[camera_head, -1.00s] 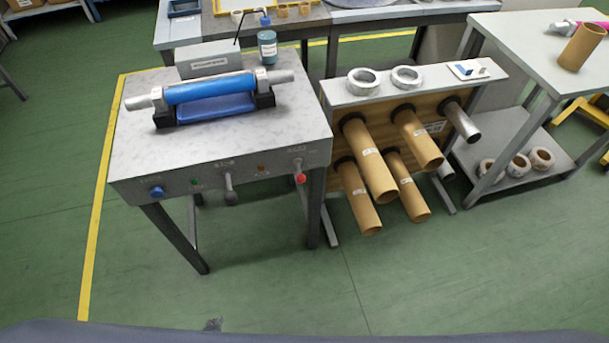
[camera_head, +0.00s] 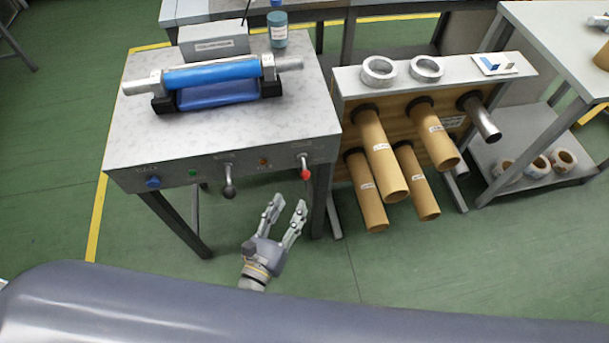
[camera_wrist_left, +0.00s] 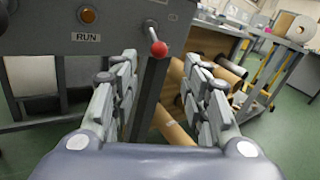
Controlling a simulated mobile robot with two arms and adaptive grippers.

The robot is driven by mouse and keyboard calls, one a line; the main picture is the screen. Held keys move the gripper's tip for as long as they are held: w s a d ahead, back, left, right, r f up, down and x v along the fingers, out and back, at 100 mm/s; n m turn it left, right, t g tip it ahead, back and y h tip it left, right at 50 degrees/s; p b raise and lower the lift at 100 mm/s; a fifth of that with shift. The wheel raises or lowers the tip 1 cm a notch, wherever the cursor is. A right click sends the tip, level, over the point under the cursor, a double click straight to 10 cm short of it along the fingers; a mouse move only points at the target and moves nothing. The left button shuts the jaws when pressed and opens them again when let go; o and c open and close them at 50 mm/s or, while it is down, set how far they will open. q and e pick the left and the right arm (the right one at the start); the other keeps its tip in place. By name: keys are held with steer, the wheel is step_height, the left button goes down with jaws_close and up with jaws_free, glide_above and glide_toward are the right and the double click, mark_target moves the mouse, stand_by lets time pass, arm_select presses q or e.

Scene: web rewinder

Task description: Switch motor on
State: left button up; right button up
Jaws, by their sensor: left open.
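The rewinder bench (camera_head: 130,135) has a front panel with a blue knob (camera_head: 153,182), a green button (camera_head: 193,173), a grey lever (camera_head: 229,182), an orange lamp (camera_head: 264,161) and a red-tipped lever (camera_head: 304,168). My left gripper (camera_head: 287,203) is open and empty, in front of and below the panel, near the red-tipped lever and not touching it. In the left wrist view, the lever's red ball (camera_wrist_left: 159,48) shows between and beyond the open fingers (camera_wrist_left: 160,65). The orange lamp (camera_wrist_left: 87,15) sits above a "RUN" label. My right gripper is out of view.
A blue roll (camera_head: 212,74) on a shaft lies on the bench top. Right of the bench stands a rack (camera_head: 345,80) with several cardboard tubes sticking out toward me. A bench leg (camera_head: 321,200) stands near the gripper. The green floor in front is clear.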

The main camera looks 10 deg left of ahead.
mark_target(304, 167)
arm_select(q)
steer(key=p+x, duration=0.1)
steer(key=x, duration=0.8)
steer(key=shift+w, duration=0.35)
steer(key=shift+f, duration=0.1)
jaws_close()
